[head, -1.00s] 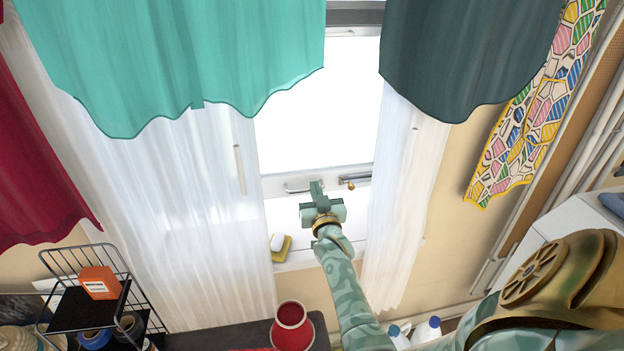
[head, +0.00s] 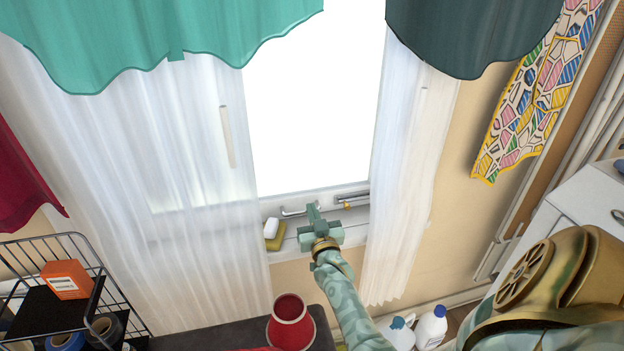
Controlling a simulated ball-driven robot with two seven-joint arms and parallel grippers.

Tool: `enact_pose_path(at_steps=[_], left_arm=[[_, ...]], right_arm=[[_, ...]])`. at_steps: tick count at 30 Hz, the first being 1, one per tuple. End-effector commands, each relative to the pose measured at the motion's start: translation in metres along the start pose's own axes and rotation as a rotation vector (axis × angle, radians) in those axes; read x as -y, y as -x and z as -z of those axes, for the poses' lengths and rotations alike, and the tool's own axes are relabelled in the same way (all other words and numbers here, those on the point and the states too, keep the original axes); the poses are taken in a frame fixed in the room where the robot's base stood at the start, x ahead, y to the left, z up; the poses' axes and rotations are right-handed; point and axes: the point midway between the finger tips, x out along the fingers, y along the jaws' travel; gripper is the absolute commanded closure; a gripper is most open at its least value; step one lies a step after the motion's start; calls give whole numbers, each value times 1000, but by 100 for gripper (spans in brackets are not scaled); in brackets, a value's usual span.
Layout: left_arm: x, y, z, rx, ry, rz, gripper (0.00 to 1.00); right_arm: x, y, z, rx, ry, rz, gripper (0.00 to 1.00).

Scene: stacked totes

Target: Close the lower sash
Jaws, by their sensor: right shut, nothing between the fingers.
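The lower sash (head: 277,206) is a white frame around a bright pane, between sheer white curtains. Its bottom rail carries two metal handles, a left handle (head: 299,210) and a right handle (head: 352,200). The rail is low, close above the white sill (head: 288,246); I cannot tell whether it touches. My right gripper (head: 312,213), pale green, is shut and empty at the rail, just right of the left handle. It hides part of the rail and sill, and contact is unclear. My left gripper is not in view.
A yellow sponge (head: 274,241) with a white block (head: 271,228) lies on the sill, left of my right gripper. A red pot (head: 290,325) stands below. A wire rack (head: 75,240) is at left, white bottles (head: 431,328) at lower right. Teal curtains hang above.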

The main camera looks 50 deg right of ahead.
Motion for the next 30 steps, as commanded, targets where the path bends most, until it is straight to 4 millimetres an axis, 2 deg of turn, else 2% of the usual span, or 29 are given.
enact_pose_path(at_steps=[1,7,11,14,21,25,30], left_arm=[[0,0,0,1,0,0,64],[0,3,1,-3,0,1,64],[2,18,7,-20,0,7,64],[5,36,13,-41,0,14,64],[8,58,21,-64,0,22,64],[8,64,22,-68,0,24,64],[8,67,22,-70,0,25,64]], right_arm=[[0,3,-7,17,3,1,100],[0,2,-3,17,3,2,100],[-2,-3,21,7,0,2,100],[-4,-10,50,-2,-2,3,100],[-4,52,44,1,-2,3,100],[-3,75,42,1,-1,4,100],[-4,90,40,0,0,3,100]])
